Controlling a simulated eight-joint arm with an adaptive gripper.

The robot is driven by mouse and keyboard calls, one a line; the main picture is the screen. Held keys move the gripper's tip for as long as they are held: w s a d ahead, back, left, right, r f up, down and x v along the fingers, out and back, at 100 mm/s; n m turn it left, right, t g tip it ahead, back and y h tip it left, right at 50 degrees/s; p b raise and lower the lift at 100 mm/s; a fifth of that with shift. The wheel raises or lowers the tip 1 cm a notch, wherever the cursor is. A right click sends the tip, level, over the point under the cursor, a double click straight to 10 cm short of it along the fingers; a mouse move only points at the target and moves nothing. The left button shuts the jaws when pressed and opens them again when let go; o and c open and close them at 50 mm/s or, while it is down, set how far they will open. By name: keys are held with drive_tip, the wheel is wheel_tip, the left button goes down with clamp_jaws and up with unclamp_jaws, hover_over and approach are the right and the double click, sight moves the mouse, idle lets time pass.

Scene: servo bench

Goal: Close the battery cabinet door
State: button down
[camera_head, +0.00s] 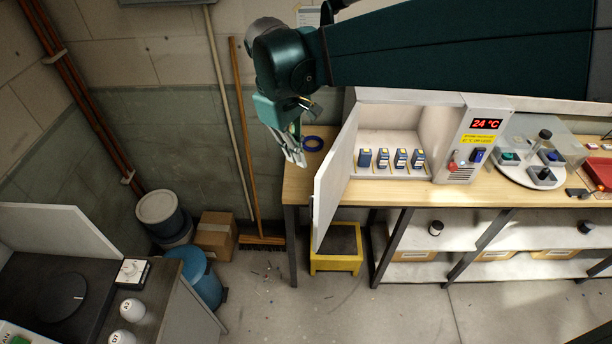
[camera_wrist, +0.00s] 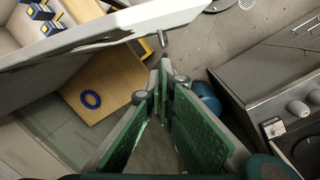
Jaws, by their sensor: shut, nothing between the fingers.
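The battery cabinet (camera_head: 440,130) stands on the wooden bench with several blue batteries (camera_head: 400,158) in a row inside. Its white door (camera_head: 335,178) is hinged at the left and stands wide open, jutting out past the bench's front edge. My gripper (camera_head: 297,160) is shut and empty. It hangs at the left of the door, apart from it in the head view.
A blue tape ring (camera_head: 313,143) lies on the bench (camera_head: 298,185) behind the door. A yellow step stool (camera_head: 336,262) stands on the floor below it. A turntable (camera_head: 530,170) is right of the cabinet. Bins and a broom are at the left wall.

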drive_tip(key=s+a+f+n+g+p, duration=0.1)
drive_tip(key=s+a+f+n, duration=0.1)
drive_tip(key=a+f+n, duration=0.1)
drive_tip(key=shift+s+a+f+h, duration=0.25)
drive_tip(key=shift+a+f+h, duration=0.15)
drive_tip(key=shift+f, duration=0.35)
drive_tip(key=shift+f, duration=0.1)
drive_tip(key=s+d+f+p, duration=0.1)
drive_tip(key=s+d+f, duration=0.1)
drive_tip(key=d+f, duration=0.4)
drive_tip(key=shift+a+x, duration=0.35)
drive_tip(key=shift+x, duration=1.3)
drive_tip(key=shift+s+d+f, duration=0.1)
drive_tip(key=shift+s, duration=0.05)
